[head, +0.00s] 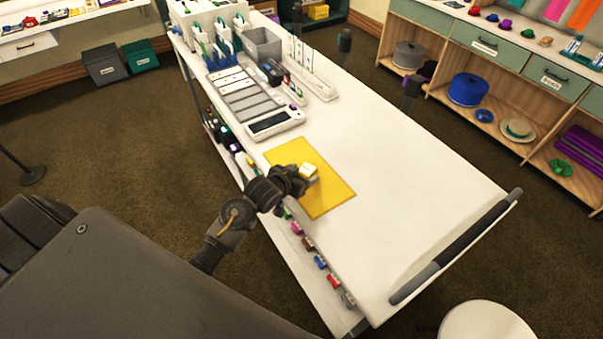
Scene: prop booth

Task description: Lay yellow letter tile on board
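The yellow letter tile (308,169), a small block with a pale top and yellow side, is at the fingertips of my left gripper (303,178). The gripper appears shut on it, though its dark fingers partly hide the contact. The tile is over the flat yellow board (335,192), which lies on the white cart top. I cannot tell whether the tile touches the board. The gripper and wrist cover the board's left part. My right gripper is not in view.
A grey-and-white slotted tray (247,98) lies behind the board, with a grey bin (263,44) and a clear rack (312,80) farther back. A dark bar handle (455,247) runs along the cart's near right end. The white top right of the board is clear.

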